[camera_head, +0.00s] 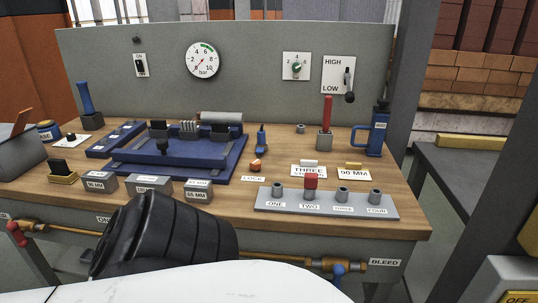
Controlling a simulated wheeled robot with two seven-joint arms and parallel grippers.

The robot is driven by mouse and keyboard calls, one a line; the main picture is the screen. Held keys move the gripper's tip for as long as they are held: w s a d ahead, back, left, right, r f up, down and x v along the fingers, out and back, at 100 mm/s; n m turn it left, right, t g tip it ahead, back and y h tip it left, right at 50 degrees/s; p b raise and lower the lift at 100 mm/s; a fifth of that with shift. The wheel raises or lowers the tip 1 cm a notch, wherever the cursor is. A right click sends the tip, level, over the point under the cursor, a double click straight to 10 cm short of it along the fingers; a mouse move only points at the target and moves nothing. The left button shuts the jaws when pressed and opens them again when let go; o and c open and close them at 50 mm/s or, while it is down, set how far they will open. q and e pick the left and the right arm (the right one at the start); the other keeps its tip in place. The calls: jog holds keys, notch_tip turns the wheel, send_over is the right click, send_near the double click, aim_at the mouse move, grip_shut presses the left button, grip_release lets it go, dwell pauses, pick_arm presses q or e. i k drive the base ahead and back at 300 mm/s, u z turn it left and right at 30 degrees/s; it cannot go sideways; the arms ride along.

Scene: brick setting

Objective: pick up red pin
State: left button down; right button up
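A short red pin (311,181) stands upright in the socket marked TWO on a grey strip (265,201) at the front right of the workbench. The other sockets on the strip, marked ONE, THREE and FOUR, show no red pin. A taller red rod (327,112) stands upright in a grey block (324,140) behind the strip. Neither gripper is in view. A black ribbed part and a white link of my own arm cover the bottom middle and part of the bench's front edge.
A blue fixture (190,155) fills the bench's middle left, with grey labelled blocks (148,184) before it. A blue jug-like can (378,130) stands at the back right. Pipes with a blue valve handle (338,271) run below the front edge. An upright panel (260,60) closes the back.

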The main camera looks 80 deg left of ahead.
aim_at(310, 179)
jog(key=u, duration=2)
